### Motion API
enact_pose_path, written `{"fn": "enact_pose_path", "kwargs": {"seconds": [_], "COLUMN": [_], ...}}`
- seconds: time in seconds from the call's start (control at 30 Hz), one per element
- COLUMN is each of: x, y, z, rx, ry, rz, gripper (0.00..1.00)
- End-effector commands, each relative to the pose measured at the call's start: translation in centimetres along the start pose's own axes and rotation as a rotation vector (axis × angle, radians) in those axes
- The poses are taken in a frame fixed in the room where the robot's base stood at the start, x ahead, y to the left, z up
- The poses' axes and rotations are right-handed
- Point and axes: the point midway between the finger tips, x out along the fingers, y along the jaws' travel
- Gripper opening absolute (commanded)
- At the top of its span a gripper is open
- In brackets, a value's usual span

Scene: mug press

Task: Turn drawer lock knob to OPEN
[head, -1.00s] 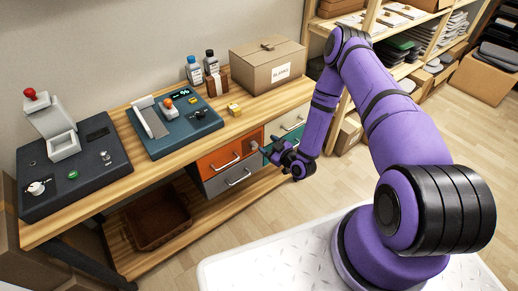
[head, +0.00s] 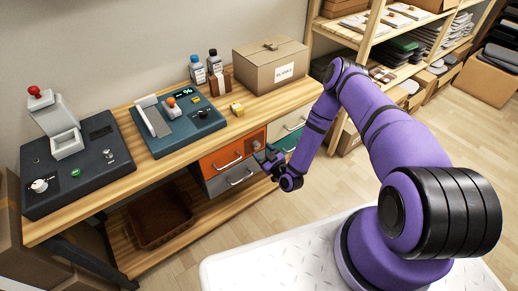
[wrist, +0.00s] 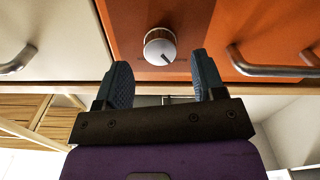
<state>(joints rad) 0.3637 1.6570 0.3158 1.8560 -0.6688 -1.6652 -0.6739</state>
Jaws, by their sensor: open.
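The drawer lock knob (wrist: 160,47) is round, with a silver face and a dark pointer line slanting to the lower right in the wrist view. It sits on a brownish-orange panel beside the orange drawer (wrist: 265,25). No OPEN marking is readable. My gripper (wrist: 162,72) is open and empty. Its two dark blue fingers are spread to either side of the knob's line, with the knob just past the fingertips and apparently apart from them. In the head view my gripper (head: 264,157) is at the drawer fronts under the bench, close to the orange drawer's right edge.
Bar handles stand out on both sides: one on the orange drawer (wrist: 272,70) and one on the pale drawer (wrist: 18,60). A grey drawer (head: 229,182) lies below the orange one. The bench top (head: 185,150) overhangs the drawers. Open floor lies right of my gripper.

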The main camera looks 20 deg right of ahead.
Motion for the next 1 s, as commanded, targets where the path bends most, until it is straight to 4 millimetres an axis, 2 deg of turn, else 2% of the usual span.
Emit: {"fn": "enact_pose_path", "kwargs": {"seconds": [0.2,0.57,0.6,0.8,1.0], "x": [2.4,2.9,2.9,2.9,2.9], "y": [0.0,0.0,0.0,0.0,0.0], "z": [0.0,0.0,0.0,0.0,0.0], "rx": [0.0,0.0,0.0,0.0,0.006], "ry": [0.0,-0.001,-0.001,-0.001,-0.001], "rz": [0.0,0.0,0.0,0.0,0.0], "gripper": [0.63,0.63,0.61,0.15,0.14]}}
